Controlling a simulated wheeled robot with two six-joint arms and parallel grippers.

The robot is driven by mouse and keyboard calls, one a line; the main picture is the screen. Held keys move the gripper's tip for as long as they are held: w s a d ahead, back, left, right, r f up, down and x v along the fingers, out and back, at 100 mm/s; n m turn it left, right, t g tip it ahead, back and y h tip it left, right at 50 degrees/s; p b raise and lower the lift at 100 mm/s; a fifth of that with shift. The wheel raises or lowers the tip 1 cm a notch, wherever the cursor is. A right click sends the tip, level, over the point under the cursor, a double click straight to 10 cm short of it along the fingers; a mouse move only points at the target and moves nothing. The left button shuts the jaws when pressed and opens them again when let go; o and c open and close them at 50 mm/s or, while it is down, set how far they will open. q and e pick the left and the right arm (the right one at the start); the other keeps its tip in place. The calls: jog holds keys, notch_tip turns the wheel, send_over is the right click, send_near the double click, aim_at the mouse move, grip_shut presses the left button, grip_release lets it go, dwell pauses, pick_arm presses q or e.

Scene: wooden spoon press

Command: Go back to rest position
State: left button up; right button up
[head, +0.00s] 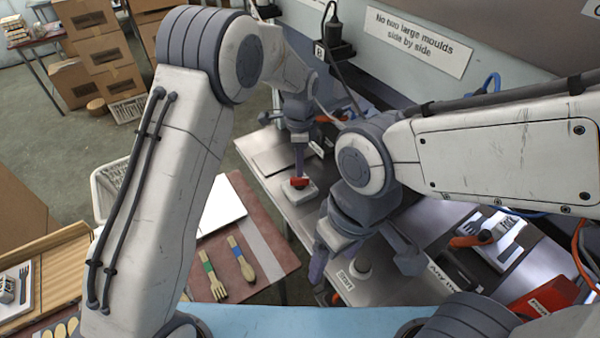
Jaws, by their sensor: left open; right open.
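My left gripper (299,160) is at the far part of the metal bench (260,150), just above a red button on a pale base (305,194). It is seen nearly edge-on, and its fingers partly overlap each other. My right gripper (363,266) is lower and nearer, pointing down over the bench with its two fingers spread wide. Neither gripper holds anything that I can see. My forearms hide parts of the bench.
A fork (214,280) and a spoon (242,262) with coloured bands lie on a reddish board. A white crate (104,193) and wooden tray (40,285) stand left. An orange-handled device (480,236) is at right. A signed wall (420,40) bounds the bench behind.

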pick_arm(q)
jog(key=shift+r, duration=0.9)
jog(key=shift+s+a+r, duration=0.15)
jog(key=shift+a, duration=0.25)
jog(key=s+a+r+n+t, duration=0.1)
jog(key=s+a+r+n, duration=0.1)
jog(key=s+a+n, duration=0.65)
jog(key=s+a+r+n+t, duration=0.2)
jog(key=s+a+n, duration=0.6)
jog(key=s+n, duration=0.15)
jog(key=s+d+r+m+g, duration=0.1)
jog(key=s+d+m, duration=0.1)
jog(key=s+d, duration=0.2)
jog(key=s+d+r+m+g, duration=0.1)
jog(key=s+d+r+m, duration=0.1)
jog(key=s+d, duration=0.3)
jog(key=s+d+r+m+g+h, duration=0.1)
jog(key=s+d+r+m, duration=0.1)
jog(key=s+d+m, duration=0.2)
jog(key=shift+s+d+r, duration=0.15)
jog(key=shift+s+d, duration=0.25)
jog(key=shift+s, duration=0.2)
